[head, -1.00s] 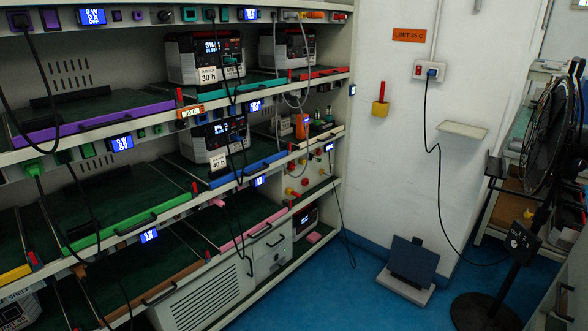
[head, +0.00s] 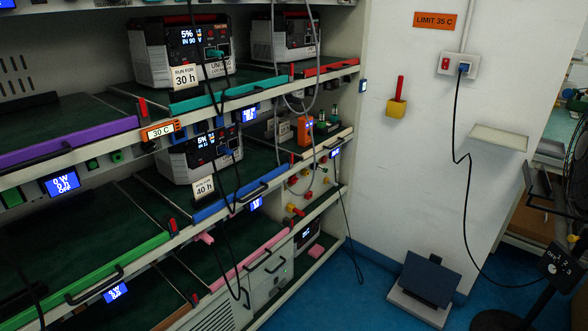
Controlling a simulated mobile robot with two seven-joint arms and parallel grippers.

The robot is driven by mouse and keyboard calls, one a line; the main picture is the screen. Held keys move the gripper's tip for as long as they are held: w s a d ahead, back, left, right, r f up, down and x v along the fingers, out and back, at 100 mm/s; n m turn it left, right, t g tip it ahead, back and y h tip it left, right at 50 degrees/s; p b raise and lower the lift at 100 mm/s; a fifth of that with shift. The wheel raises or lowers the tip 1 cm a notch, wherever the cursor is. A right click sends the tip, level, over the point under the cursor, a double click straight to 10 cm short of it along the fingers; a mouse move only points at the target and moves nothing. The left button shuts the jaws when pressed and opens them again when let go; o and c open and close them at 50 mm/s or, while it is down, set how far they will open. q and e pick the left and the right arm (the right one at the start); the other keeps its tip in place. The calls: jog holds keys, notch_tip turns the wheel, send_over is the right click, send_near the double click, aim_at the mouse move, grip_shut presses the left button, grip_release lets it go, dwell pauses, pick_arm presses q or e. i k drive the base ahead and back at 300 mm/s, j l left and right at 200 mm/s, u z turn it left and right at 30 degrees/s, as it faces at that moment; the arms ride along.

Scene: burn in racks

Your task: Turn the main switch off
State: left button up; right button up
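A yellow box (head: 396,108) is fixed to the white wall right of the rack. A red handle (head: 400,86) stands upright from its top; it looks like a lever switch, but no label on it can be read. A wall outlet (head: 457,65) to its upper right has a small red rocker switch (head: 445,64) and a black plug with a cord hanging down. I cannot tell from any label which one is the main switch. Neither of my grippers shows.
The rack (head: 345,140) with power units and lit displays fills the left. A grey shelf (head: 498,137) juts from the wall. A dark panel on a pale base (head: 422,285) stands on the floor below. A fan (head: 578,160) is at the right edge. Blue floor shows between.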

aim_at(292, 179)
jog(key=i+l, duration=0.25)
jog(key=i, duration=0.15)
jog(key=i+l, duration=0.2)
jog(key=i, duration=0.15)
jog(key=i+l, duration=0.25)
jog(key=i, duration=0.15)
jog(key=i+l, duration=0.15)
jog(key=l, duration=0.2)
jog(key=i+l, duration=0.15)
jog(key=l, duration=0.15)
jog(key=i+l, duration=0.15)
jog(key=l, duration=0.65)
